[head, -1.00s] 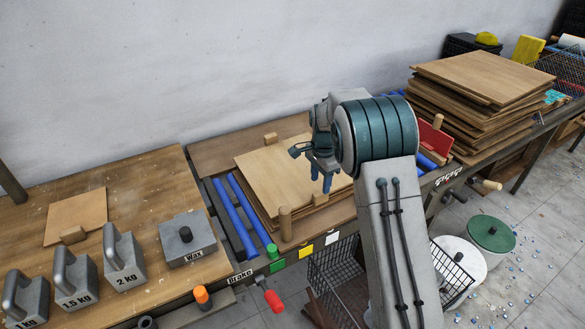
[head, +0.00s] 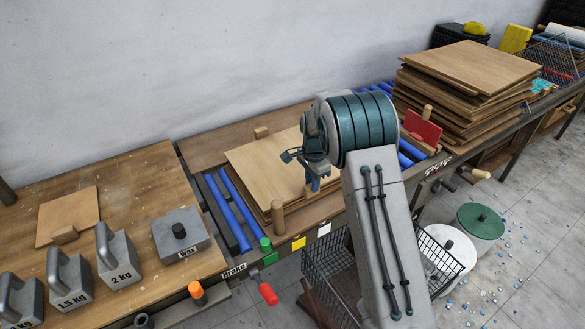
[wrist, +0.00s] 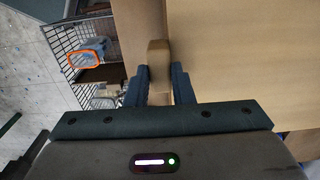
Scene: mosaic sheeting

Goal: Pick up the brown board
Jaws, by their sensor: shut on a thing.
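A short stack of flat wooden boards lies on the bench in the head view, topped by a light brown board (head: 262,162). A wide brown board face also fills the right of the wrist view (wrist: 245,55). My gripper (head: 313,186) is at the front edge of this stack, pointing down. In the wrist view its fingers (wrist: 159,88) are shut on a short wooden peg (wrist: 158,58) beside the board's edge. I cannot tell whether the peg is fixed to a board. In the head view the arm partly hides the stack's right side.
Another wooden post (head: 277,217) stands at the stack's front left. Blue rollers (head: 233,207) lie to the left. A taller board pile (head: 468,65) stands at the right. Labelled weights (head: 118,257) and a wax block (head: 181,235) occupy the left table. A wire basket (head: 325,262) hangs below.

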